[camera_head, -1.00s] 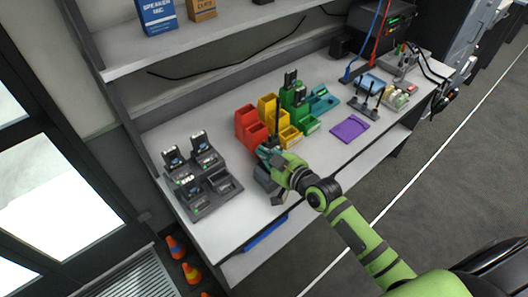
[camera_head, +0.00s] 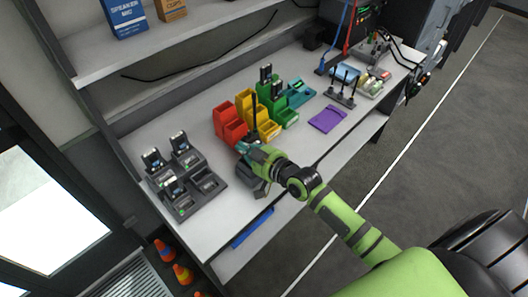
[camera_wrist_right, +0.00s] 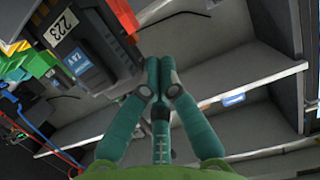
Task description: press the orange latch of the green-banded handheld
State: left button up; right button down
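My right gripper (camera_head: 243,148) is at the front of the table, by the coloured bins. In the right wrist view its teal fingers (camera_wrist_right: 159,72) meet at the tips, with nothing visible between them. A dark handheld-like device (camera_wrist_right: 85,50) with a "223" label and a blue label is close beside the fingers; I see no clear gap or contact. My gripper and forearm hide much of this spot in the head view, where a thin black antenna (camera_head: 254,118) rises behind. I cannot make out a green band or the orange latch. My left gripper is not in view.
A dark charger dock (camera_head: 210,192) with several handhelds stands at the left of the table. Red bins (camera_head: 226,118), yellow bins (camera_head: 268,130) and green bins (camera_head: 287,117) stand behind the gripper. Cones stand on the floor.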

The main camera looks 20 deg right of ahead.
pick_arm(q)
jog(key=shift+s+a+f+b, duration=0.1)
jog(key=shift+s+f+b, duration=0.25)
jog(key=shift+b, duration=0.65)
pick_arm(e)
jog(key=r+v, duration=0.1)
jog(key=v, duration=0.9)
jog(key=shift+s+r, duration=0.15)
jog(key=shift+r, duration=0.3)
